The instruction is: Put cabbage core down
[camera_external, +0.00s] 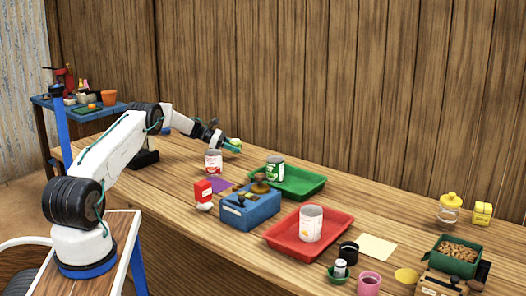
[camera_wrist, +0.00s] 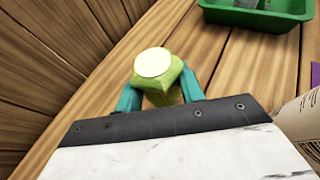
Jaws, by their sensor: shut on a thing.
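The cabbage core (camera_wrist: 160,75) is a pale green piece with a cream, round cut face. In the wrist view it sits between the two teal fingers of my gripper (camera_wrist: 160,98), which is shut on it. In the external view the cabbage core (camera_external: 236,141) shows as a small yellow-green bit at the end of my gripper (camera_external: 231,146), near the back edge of the table, behind the red-labelled can (camera_external: 213,162). Whether the core touches the table top is hard to tell.
A green tray (camera_external: 305,190) with a green-labelled can (camera_external: 275,169) lies right of my gripper. A blue box (camera_external: 248,212), a red tray (camera_external: 325,244) with a can (camera_external: 311,223), and a purple mat (camera_external: 221,187) are nearer the front. Bare wood lies around the core, before the plank wall.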

